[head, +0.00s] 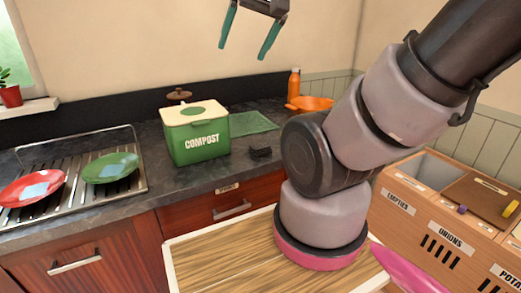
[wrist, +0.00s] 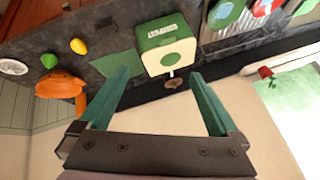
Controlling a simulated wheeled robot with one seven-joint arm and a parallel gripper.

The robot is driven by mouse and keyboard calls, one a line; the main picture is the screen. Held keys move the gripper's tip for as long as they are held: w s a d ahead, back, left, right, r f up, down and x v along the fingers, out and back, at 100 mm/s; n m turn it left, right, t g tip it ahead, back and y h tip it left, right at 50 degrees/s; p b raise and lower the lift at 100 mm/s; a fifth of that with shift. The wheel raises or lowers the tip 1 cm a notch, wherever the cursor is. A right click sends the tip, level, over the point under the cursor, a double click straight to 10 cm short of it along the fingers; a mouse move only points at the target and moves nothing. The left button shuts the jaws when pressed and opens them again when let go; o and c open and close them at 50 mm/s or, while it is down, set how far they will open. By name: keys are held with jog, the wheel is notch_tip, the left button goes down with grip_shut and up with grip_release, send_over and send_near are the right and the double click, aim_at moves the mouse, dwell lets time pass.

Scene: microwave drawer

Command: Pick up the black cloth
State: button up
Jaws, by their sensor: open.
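A small dark lump (head: 260,152), which looks like the black cloth, lies on the dark countertop just right of the green compost bin (head: 201,147) and in front of a green mat (head: 254,123). My gripper (head: 243,52) is open and empty, high above the counter in front of the back wall, well apart from the cloth. In the wrist view its two green fingers (wrist: 157,72) are spread wide, with the compost bin (wrist: 167,56) beyond them.
A drying rack with a red plate (head: 32,187) and a green plate (head: 110,167) is at left. An orange bowl (head: 314,103) and orange bottle (head: 294,82) stand at the back. A wooden board (head: 215,262) is in front; a labelled wooden bin unit (head: 440,225) is at right.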

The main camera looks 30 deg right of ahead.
jog(key=w+d+f+n+g+h, duration=0.1)
jog(key=w+d+f+n+g, duration=0.15)
jog(key=w+f+n, duration=0.35)
jog(key=n+g, duration=0.4)
jog(key=n, duration=1)
send_over(261, 145)
notch_tip(261, 145, down, 18)
jog(key=shift+n+g+y, duration=0.25)
jog(key=shift+n+y, duration=0.05)
jog(key=shift+n, duration=0.6)
jog(key=f, duration=0.7)
jog(key=shift+s+d+f, duration=0.1)
jog(key=shift+s+d, duration=0.1)
jog(key=shift+d, duration=0.2)
jog(key=shift+w+a+f, duration=0.1)
jog(key=shift+a+f, duration=0.15)
jog(key=shift+f, duration=1.25)
jog(key=shift+a+f, duration=0.2)
jog(key=shift+f, duration=1.3)
grip_shut()
notch_tip(261, 145, up, 10)
